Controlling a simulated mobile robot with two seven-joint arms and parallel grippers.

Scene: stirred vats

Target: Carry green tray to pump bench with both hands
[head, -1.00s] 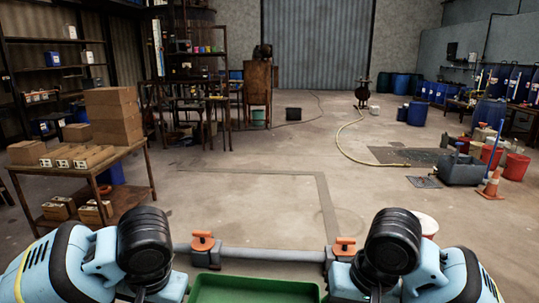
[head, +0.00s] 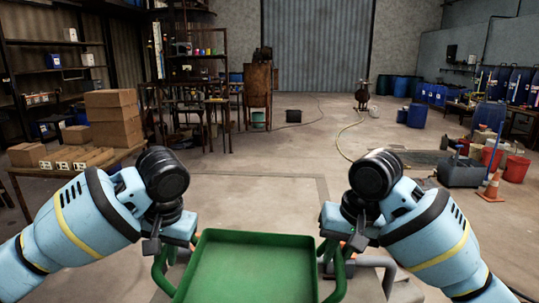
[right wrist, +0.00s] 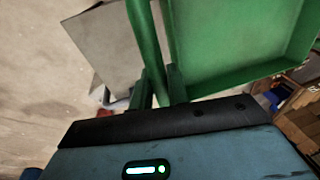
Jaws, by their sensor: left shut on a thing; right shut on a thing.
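The green tray (head: 252,268) is held in front of me at the bottom middle of the head view, level and empty as far as I see. It has a tube handle on each side. My left gripper (head: 168,246) is shut on the left handle. My right gripper (head: 345,247) is shut on the right handle. The right wrist view shows the tray (right wrist: 235,45) and its handle (right wrist: 146,45) running down to the right gripper's jaws, partly hidden by the gripper body. I cannot tell which furniture is the pump bench.
A wooden table with cardboard boxes (head: 112,118) stands at left. Dark racks and stools (head: 200,110) stand behind. At right are a grey container (head: 460,172), an orange cone (head: 492,187) and buckets. A hose (head: 345,140) lies on the floor. The middle floor is open.

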